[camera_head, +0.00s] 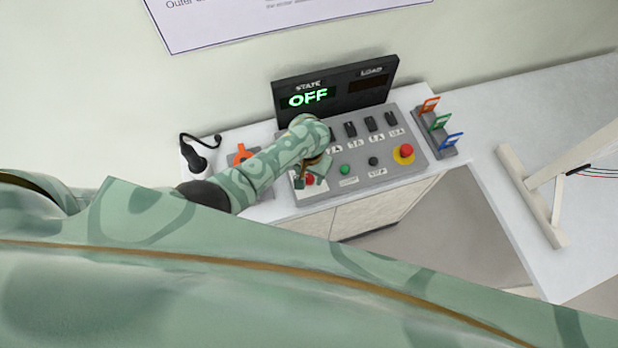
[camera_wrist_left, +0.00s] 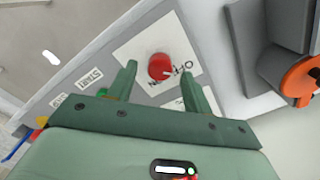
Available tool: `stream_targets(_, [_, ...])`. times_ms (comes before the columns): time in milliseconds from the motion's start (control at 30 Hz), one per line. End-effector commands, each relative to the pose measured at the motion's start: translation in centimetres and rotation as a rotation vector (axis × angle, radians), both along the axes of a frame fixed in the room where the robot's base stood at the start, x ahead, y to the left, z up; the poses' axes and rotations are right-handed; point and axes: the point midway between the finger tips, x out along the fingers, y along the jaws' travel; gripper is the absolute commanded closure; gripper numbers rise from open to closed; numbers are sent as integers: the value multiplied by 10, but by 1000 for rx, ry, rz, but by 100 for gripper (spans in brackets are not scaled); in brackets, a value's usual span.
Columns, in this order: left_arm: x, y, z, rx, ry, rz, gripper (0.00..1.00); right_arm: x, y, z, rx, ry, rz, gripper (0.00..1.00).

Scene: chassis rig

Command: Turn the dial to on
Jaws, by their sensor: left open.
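The dial is a red round knob (camera_wrist_left: 161,67) on a white plate marked OFF and ON, on the grey control panel (camera_head: 378,176). In the head view a bit of the red dial (camera_head: 309,181) shows under my left gripper (camera_head: 312,176). In the left wrist view my left gripper (camera_wrist_left: 158,78) is open, with one finger on each side of the dial; I cannot tell whether they touch it. The display (camera_head: 308,97) above the panel reads OFF in green. My right gripper is not in view.
Several black switches (camera_head: 371,124), a green button (camera_head: 345,170), a black button (camera_head: 373,161) and a red stop button (camera_head: 406,151) on yellow lie right of the dial. An orange handle (camera_head: 240,155) and a black plug (camera_head: 196,161) stand to the left. A rack (camera_head: 437,124) with coloured loops stands at right.

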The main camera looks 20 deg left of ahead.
Motion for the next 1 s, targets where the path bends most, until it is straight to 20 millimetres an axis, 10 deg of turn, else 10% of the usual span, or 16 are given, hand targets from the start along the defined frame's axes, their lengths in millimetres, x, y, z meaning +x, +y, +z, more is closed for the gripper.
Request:
stream_targets(433, [0, 0, -16, 0, -1, -1, 50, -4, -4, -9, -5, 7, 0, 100])
stream_targets(633, [0, 0, -16, 0, -1, -1, 95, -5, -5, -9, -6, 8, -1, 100])
stream_targets(1000, [0, 0, -15, 1, 1, -47, 94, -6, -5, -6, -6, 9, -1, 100])
